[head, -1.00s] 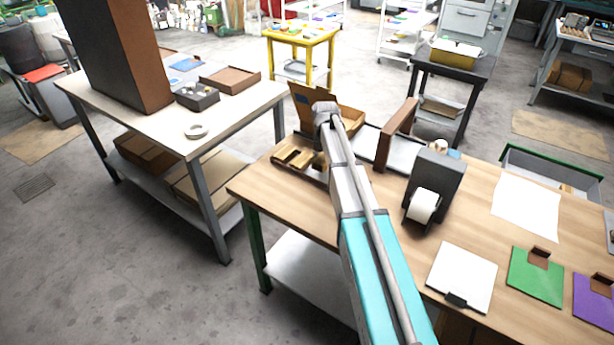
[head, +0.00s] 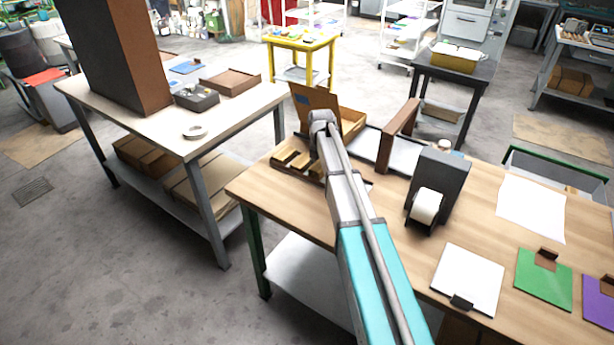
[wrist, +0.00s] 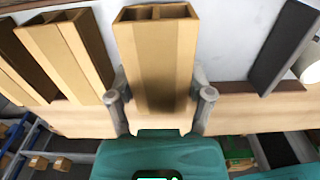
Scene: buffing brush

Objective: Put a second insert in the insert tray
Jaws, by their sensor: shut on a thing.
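In the wrist view my gripper (wrist: 162,97) has one finger on each side of a tan, open-topped insert (wrist: 157,50) and is shut on it. The insert's top shows a divider between its cells. Another tan insert (wrist: 65,50) stands just left of it, apart, with part of a further one (wrist: 22,65) at the left edge. In the head view tan inserts (head: 292,158) sit in a dark brown tray at the worktable's far left corner. My arm's end is over that corner and hides the fingers and held insert. I cannot tell whether the held insert touches anything below.
An open cardboard box (head: 350,120) stands behind my arm. A brown upright panel (head: 397,135), a pale tray and a dark label dispenser (head: 436,185) stand to its right. A dark slab (wrist: 285,45) shows right of the held insert. The table's front left is clear.

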